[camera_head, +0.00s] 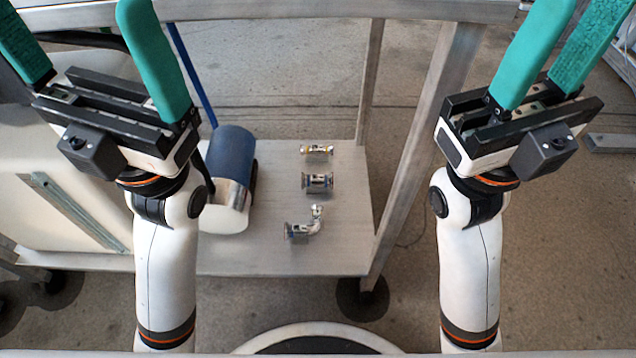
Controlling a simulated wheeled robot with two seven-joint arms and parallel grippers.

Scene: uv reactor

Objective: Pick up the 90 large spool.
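A bent, elbow-shaped metal spool (304,226), which looks like the 90 large spool, lies on the lower grey shelf. It is the nearest of three metal fittings in a column there. One end flange faces left and its other end points up the picture. My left gripper (78,18) is at the upper left, with green fingers spread wide and empty. My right gripper (582,12) is at the upper right, also open and empty. Both are well apart from the spool. Some fingertips are cut off by the picture's top edge.
A straight flanged spool (317,182) and a smaller fitting (316,150) lie behind the elbow. A blue and silver cylinder (232,175) is to their left on the shelf (345,245). Metal frame posts (425,140) rise to the right. Shelf around the fittings is clear.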

